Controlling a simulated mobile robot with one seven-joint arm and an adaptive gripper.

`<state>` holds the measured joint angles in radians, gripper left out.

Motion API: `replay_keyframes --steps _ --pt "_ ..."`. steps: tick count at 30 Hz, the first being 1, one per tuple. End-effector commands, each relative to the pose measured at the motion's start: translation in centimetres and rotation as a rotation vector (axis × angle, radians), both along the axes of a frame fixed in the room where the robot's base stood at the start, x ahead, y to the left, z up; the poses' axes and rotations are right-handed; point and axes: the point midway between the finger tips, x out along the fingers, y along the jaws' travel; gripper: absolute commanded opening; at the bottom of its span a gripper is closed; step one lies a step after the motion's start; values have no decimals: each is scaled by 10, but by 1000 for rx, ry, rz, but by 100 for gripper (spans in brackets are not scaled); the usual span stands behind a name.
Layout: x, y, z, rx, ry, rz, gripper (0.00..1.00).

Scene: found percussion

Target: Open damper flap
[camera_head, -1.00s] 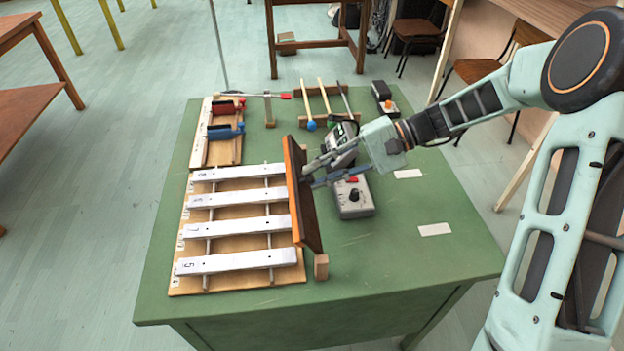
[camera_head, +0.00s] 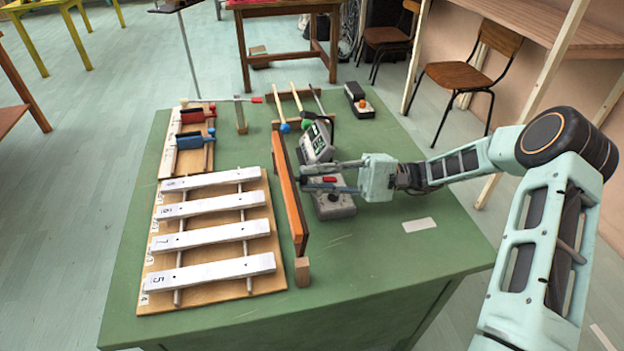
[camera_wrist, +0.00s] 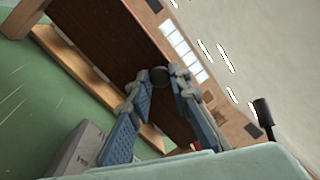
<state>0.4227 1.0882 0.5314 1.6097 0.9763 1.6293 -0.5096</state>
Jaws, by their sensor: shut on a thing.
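The damper flap (camera_head: 291,205) is a long orange-brown board standing close to upright along the right side of the metal bars (camera_head: 215,235). In the wrist view its dark brown face (camera_wrist: 105,40) fills the upper left. My gripper (camera_head: 306,178) is at the flap's right side, coming from the right. In the wrist view my gripper (camera_wrist: 158,82) has its two fingertips closed on a small dark round knob (camera_wrist: 158,76) at the flap's edge. The far side of the knob is hidden.
A grey box (camera_head: 335,207) with a red part sits under my gripper, and a grey device with a display (camera_head: 318,142) stands behind it. Mallets (camera_head: 284,125) rest on a rack at the back. A wooden block (camera_head: 302,271) stands at the flap's near end.

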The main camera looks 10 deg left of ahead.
Motion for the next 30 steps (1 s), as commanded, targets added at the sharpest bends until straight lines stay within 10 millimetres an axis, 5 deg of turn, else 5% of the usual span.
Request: replay_keyframes --steps 13,14,18,30 --pt "0 0 1 12 5 1 0" --pt "0 0 1 12 5 1 19" --pt "0 0 0 12 5 1 34" --pt "3 -7 -2 10 6 0 36"
